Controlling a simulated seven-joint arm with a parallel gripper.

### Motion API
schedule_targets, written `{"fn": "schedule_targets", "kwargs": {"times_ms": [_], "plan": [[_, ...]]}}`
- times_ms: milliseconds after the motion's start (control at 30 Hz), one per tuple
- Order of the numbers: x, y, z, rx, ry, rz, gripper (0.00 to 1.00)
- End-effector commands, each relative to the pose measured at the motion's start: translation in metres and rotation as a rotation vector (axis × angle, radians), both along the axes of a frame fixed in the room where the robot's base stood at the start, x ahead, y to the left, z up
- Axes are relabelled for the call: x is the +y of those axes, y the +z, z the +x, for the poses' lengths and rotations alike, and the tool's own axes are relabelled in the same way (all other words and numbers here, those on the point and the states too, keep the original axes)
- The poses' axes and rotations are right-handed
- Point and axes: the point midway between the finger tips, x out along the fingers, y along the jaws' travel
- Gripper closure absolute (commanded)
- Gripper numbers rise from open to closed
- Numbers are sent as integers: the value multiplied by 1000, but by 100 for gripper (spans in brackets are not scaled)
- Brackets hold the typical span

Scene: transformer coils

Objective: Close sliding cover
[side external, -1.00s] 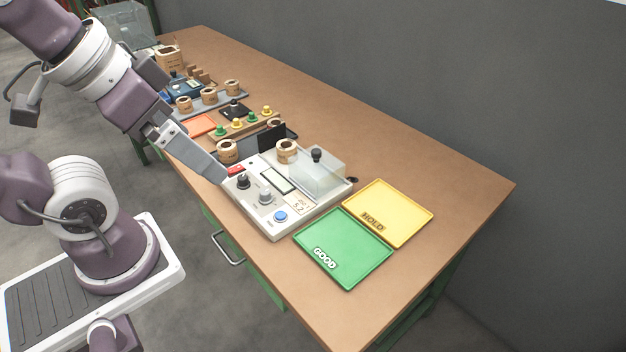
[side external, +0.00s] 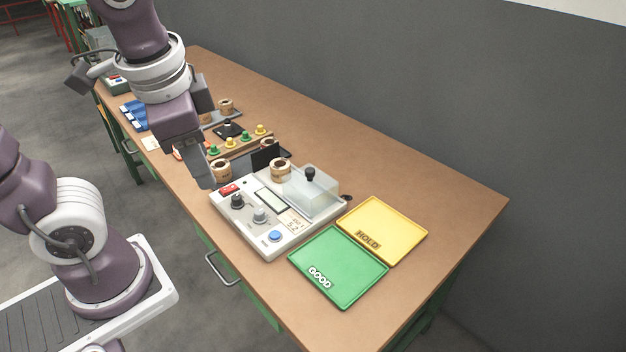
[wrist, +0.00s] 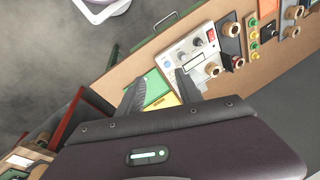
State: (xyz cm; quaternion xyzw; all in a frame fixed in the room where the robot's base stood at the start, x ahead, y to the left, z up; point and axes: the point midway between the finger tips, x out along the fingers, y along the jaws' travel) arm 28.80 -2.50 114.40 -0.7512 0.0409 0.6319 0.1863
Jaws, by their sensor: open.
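A white tester (side external: 265,235) with knobs, a blue button and a small display stands on the bench. Its clear sliding cover (side external: 318,198) has a black knob (side external: 310,174) on top and sits at the tester's back right. A coil (side external: 280,171) stands on the tester at the cover's left end, mostly outside it. My gripper (side external: 203,172) is above the bench by the tester's left end, apart from the cover, its fingertips partly hidden. In the wrist view my gripper (wrist: 158,82) has its fingers spread and nothing between them; the tester (wrist: 186,52) lies beyond, with one finger overlapping it.
A green GOOD tray (side external: 340,268) and a yellow HOLD tray (side external: 385,228) lie empty right of the tester. Another coil (side external: 221,170), a black upright panel (side external: 265,158) and a rack of green and yellow pegs (side external: 240,143) stand to the left. The bench's back strip is clear.

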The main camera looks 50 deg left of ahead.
Motion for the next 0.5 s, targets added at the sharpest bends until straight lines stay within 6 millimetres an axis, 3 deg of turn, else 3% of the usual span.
{"fn": "schedule_targets", "kwargs": {"times_ms": [33,200,333,500], "plan": [[3,-9,16,109,-98,98,70],[10,-45,79,417,-431,473,100],[-4,-86,130,611,-676,792,100],[-41,-153,179,781,-945,1216,100]]}}
